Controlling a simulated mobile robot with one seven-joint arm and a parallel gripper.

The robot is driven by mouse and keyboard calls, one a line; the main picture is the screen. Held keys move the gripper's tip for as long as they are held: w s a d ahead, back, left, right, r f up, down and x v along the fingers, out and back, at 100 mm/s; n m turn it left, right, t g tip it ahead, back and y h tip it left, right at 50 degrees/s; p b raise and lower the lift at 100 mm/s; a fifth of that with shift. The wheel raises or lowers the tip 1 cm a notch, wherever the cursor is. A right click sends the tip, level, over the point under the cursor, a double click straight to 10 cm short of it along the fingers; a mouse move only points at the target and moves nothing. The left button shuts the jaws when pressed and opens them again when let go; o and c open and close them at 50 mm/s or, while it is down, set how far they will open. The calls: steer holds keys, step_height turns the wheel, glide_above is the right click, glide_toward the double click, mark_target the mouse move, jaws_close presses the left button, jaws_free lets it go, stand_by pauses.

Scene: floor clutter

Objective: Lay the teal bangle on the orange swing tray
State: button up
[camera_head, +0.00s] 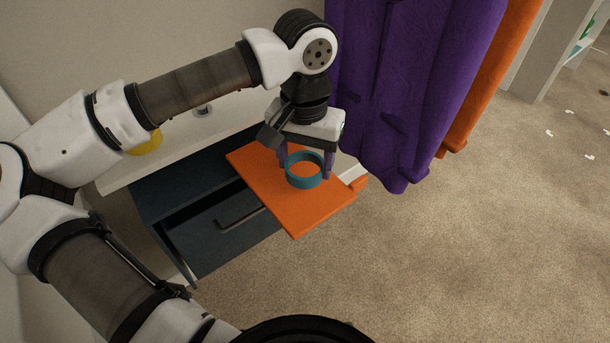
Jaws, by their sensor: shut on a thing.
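The teal bangle (305,183) is a wide ring seen over the orange swing tray (298,218). My gripper (307,172) points down above the tray, and its purple fingers are shut on the bangle. The bangle's opening faces up and toward the camera, with orange tray showing through it. I cannot tell whether its lower edge touches the tray or hangs just above it. The tray is a flat orange board jutting out beside a dark blue drawer unit. My gripper and wrist hide part of the tray's far side.
The dark drawer unit (185,205) stands left of the tray, with a drawer pulled partly open. Purple curtains (385,90) hang close behind the tray on the right, beside an orange curtain (490,75). A yellow object (147,143) is partly hidden by my arm. Carpet (450,260) at right is mostly clear.

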mark_target(305, 179)
steer(key=shift+f, duration=2.2)
steer(key=shift+f, duration=0.1)
steer(key=shift+f+b, duration=0.15)
steer(key=shift+b, duration=0.25)
steer(key=o, duration=0.9)
steer(key=shift+o, duration=0.2)
step_height(305, 179, up, 12)
steer(key=p, duration=0.1)
steer(key=shift+r, duration=0.25)
steer(key=shift+d, duration=0.1)
